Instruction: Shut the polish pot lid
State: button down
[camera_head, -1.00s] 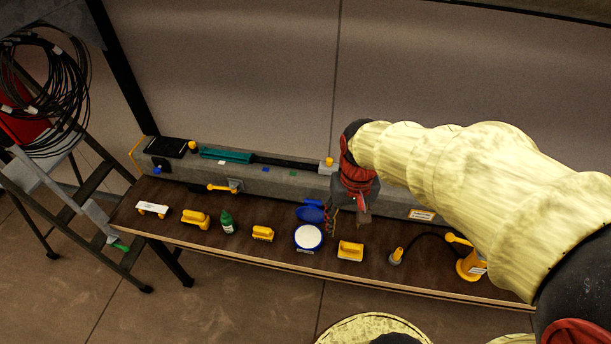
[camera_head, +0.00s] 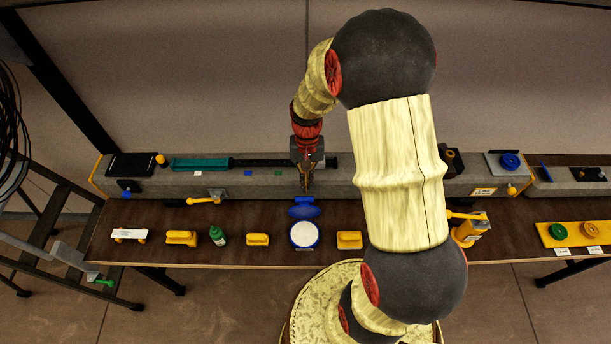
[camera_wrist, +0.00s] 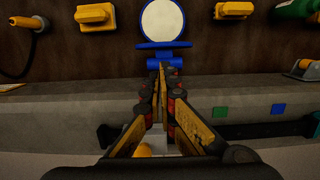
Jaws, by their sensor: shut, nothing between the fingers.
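The polish pot (camera_head: 304,235) is a round blue pot with a white top face, standing on the dark brown bench. Its blue lid (camera_head: 305,211) stands open on the pot's far side, by the grey beam. In the wrist view the pot (camera_wrist: 162,20) is at the top, with the lid (camera_wrist: 164,45) seen nearly edge-on below it. My gripper (camera_head: 306,188) is shut and empty, pointing down just behind the lid. In the wrist view its fingertips (camera_wrist: 161,68) meet near the blue hinge part; I cannot tell whether they touch it.
Yellow blocks (camera_head: 349,240) and (camera_head: 258,240) stand on either side of the pot. A green bottle (camera_head: 218,236) is farther left. The grey beam (camera_head: 265,184) runs behind, with a teal tray (camera_head: 200,164) on it.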

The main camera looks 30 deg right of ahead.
aim_at(307, 199)
jog(key=shift+s+a+f+b, duration=0.1)
jog(key=shift+s+f+b, duration=0.1)
jog(key=shift+f, duration=1.1)
jog(key=shift+s+a+f+b, duration=0.1)
jog(key=shift+s+f, duration=0.1)
jog(key=shift+f, duration=1.05)
jog(key=shift+s, duration=0.1)
jog(key=shift+s+a+r+t+b, duration=0.1)
jog(key=shift+s+a+t+b, duration=0.15)
jog(key=shift+t+b, duration=0.15)
